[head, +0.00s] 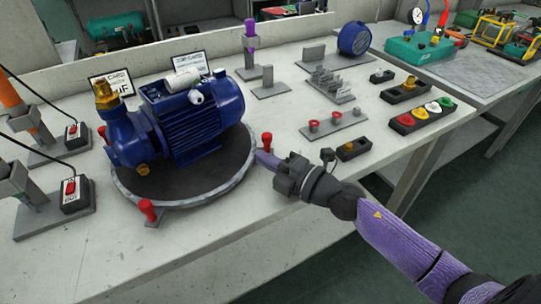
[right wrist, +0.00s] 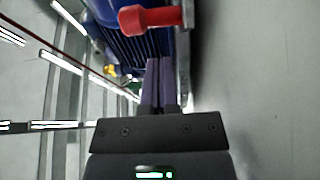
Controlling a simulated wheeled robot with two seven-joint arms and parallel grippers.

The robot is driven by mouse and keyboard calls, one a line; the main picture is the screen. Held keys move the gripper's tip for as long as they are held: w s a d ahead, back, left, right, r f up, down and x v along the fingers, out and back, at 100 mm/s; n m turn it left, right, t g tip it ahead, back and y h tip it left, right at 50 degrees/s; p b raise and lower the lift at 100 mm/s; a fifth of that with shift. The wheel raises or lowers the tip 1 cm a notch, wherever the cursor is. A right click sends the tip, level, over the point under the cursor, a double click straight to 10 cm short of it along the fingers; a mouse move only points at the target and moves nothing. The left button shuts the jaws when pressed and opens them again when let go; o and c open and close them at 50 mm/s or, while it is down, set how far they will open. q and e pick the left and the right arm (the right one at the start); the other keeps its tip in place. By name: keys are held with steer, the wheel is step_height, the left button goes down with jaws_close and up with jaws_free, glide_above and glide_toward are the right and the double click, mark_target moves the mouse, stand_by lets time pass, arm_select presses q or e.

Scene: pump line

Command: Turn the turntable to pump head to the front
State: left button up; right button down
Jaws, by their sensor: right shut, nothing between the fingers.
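The round turntable (head: 215,177) has a dark top, a grey rim and red knobs around its edge. A blue pump (head: 195,118) stands on it, its motor toward the right and back. Its pump head (head: 128,140), with brass fittings, is at the left. My right gripper (head: 265,158) is shut and empty at the turntable's right edge, just below a red knob (head: 266,141). In the right wrist view the shut fingers (right wrist: 158,88) point toward the rim, close to a red knob (right wrist: 150,18); I cannot tell whether they touch. My left gripper is not in view.
Black switch boxes (head: 76,194) with cables stand left of the turntable. A peg rack (head: 334,125), a row of coloured buttons (head: 421,116) and small blocks stand to the right. The bench's front strip (head: 240,225) is clear.

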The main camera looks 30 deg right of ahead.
steer(key=shift+w+d+f, duration=0.2)
steer(key=shift+w+d, duration=0.2)
steer(key=shift+d, duration=0.1)
steer(key=shift+w+d+r, duration=0.2)
steer(key=shift+w+d, duration=0.05)
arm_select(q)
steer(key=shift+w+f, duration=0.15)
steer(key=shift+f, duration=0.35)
